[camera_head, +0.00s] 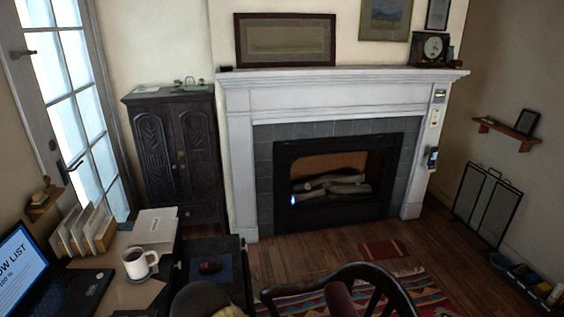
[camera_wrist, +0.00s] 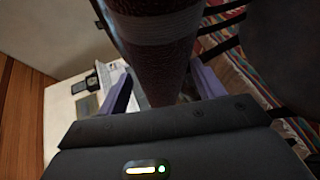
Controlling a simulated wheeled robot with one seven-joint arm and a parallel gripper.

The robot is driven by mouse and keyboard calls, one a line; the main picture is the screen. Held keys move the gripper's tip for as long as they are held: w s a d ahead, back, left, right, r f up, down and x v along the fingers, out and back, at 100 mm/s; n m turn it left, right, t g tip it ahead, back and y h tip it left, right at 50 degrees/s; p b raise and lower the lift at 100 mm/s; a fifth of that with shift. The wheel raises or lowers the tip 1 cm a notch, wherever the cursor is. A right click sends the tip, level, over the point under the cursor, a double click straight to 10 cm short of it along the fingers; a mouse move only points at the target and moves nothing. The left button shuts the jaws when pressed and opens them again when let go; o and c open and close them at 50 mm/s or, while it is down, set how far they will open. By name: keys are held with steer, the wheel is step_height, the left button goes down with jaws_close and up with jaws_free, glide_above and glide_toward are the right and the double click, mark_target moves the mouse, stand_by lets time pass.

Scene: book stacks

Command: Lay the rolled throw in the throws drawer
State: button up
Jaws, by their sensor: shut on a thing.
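In the wrist view, my gripper (camera_wrist: 162,78) has its two pale purple fingers on either side of a dark red roll with a pale band, the rolled throw (camera_wrist: 158,65). The throw runs up out of the top of that view, so its far end is hidden. My gripper cannot be made out in the head view. In the head view, a dark open-topped drawer or tray (camera_head: 240,285) with a blue lining and a small dark red thing in it stands beside the desk. I cannot tell whether it is the throws drawer.
The desk (camera_head: 120,291) at left holds a laptop (camera_head: 45,280), a white mug (camera_head: 137,265) and upright books. A dark wooden chair (camera_head: 365,272) stands at the bottom on a striped rug (camera_head: 415,285). A dark cabinet (camera_head: 180,150) stands left of the fireplace (camera_head: 335,180).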

steer(key=shift+d+r+n+t+y, duration=0.2)
steer(key=shift+d+n+t+y, duration=0.25)
steer(key=shift+d, duration=0.2)
steer(key=shift+d+n+t, duration=0.15)
steer(key=shift+n+t, duration=0.1)
steer(key=shift+n, duration=0.1)
steer(key=shift+n+t+y, duration=0.4)
steer(key=shift+y, duration=0.15)
steer(key=shift+a+f+n+t+y, duration=0.15)
steer(key=shift+a+n+t+y, duration=0.6)
steer(key=shift+n+y, duration=0.35)
